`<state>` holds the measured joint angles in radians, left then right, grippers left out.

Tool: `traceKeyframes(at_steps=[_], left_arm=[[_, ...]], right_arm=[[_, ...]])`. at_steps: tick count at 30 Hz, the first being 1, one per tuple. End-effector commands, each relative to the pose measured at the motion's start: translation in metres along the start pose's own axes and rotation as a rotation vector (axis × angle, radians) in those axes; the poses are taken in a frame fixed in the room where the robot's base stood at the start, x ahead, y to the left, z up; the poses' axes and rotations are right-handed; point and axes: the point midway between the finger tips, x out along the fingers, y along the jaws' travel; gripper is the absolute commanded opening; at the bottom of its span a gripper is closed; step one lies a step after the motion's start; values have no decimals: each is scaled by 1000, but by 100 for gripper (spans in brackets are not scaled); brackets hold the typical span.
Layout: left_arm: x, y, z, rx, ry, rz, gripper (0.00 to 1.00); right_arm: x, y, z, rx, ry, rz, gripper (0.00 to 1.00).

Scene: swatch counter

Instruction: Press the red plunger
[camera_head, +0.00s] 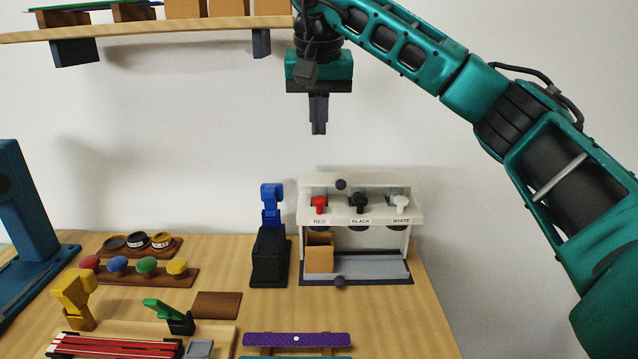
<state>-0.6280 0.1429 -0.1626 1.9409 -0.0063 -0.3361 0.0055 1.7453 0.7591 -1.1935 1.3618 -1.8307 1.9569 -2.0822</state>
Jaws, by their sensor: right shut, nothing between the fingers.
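The red plunger (319,204) is on the front of a white dispenser (350,181), at its left end, above the label RED. A black plunger (360,202) and a white plunger (401,203) sit to its right. A tan open box (319,258) stands in the dispenser's lower bay, below the red plunger. My right gripper (319,132) hangs pointing down, shut and empty, higher in the picture than the red plunger and apart from it. My left gripper is not in view.
A black block with a blue top (270,255) stands just left of the dispenser. A wooden shelf (190,28) is at the upper left. A purple strip (297,339), a green-handled tool (168,311) and a yellow piece (74,295) are nearer. The table (400,325) is bare at the front right.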

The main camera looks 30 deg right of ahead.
Motion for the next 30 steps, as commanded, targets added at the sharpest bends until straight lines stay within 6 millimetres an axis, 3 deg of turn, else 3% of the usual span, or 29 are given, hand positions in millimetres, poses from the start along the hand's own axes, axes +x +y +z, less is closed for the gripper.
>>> traceKeyframes(at_steps=[9, 14, 30], left_arm=[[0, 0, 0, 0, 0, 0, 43], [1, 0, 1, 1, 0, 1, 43], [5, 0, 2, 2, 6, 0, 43]], right_arm=[[0, 0, 0, 1, -1, 1, 0], [12, 0, 0, 1, -2, 1, 0], [116, 1, 5, 0, -3, 2, 0]])
